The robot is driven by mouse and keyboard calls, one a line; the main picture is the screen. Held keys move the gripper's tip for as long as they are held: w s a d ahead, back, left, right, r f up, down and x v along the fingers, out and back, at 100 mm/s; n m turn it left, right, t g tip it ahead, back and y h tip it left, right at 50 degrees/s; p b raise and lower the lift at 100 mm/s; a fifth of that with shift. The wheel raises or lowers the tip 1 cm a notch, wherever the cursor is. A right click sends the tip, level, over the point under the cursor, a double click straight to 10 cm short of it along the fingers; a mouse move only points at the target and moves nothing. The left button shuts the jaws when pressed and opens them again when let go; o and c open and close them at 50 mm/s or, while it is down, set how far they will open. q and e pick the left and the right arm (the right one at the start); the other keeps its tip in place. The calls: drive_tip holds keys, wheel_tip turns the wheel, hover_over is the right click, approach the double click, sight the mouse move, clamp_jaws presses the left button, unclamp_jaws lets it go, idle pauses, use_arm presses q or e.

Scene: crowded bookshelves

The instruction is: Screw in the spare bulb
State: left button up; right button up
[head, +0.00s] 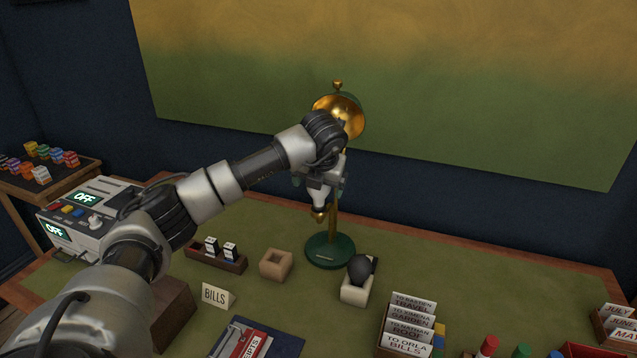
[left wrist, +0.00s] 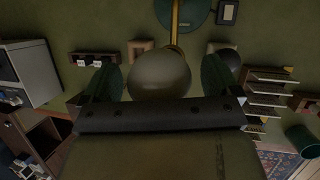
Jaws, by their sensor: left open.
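A pale round bulb (left wrist: 160,74) sits between the fingers of my left gripper (left wrist: 160,80), which is open, with narrow gaps at its sides. In the head view my left gripper (head: 320,190) points down beside the brass pole of the desk lamp (head: 331,250), below its brass shade (head: 337,112). A brass piece (head: 320,214) shows just under the fingers, close to the pole; I cannot tell whether the bulb is seated in it. A dark bulb (head: 359,267) rests in a white box (head: 354,294). My right gripper is out of view.
A wooden square holder (head: 276,264) with an empty hole stands left of the lamp base. A dark tray (head: 216,257) holds small black-and-white blocks. A box with OFF displays (head: 88,215) is at left. Card files (head: 407,325) stand front right. Green desktop is clear at back right.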

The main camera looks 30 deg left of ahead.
use_arm(q)
drive_tip(key=n+g+y, duration=0.1)
drive_tip(key=n, duration=0.2)
drive_tip(key=shift+d, duration=0.1)
drive_tip(key=n+g, duration=0.1)
drive_tip(key=n, duration=0.1)
drive_tip(key=n+p, duration=0.1)
drive_tip(key=n, duration=0.2)
drive_tip(key=shift+r+g+y, duration=0.1)
drive_tip(key=shift+g+y, duration=0.3)
drive_tip(key=n+g, duration=0.1)
drive_tip(key=n, duration=0.2)
drive_tip(key=shift+n+g+p, duration=0.3)
drive_tip(key=shift+p, duration=0.1)
drive_tip(key=shift+n+g+p, duration=0.4)
drive_tip(key=shift+n+p, duration=0.1)
drive_tip(key=shift+n, duration=0.5)
drive_tip(key=shift+c, duration=0.3)
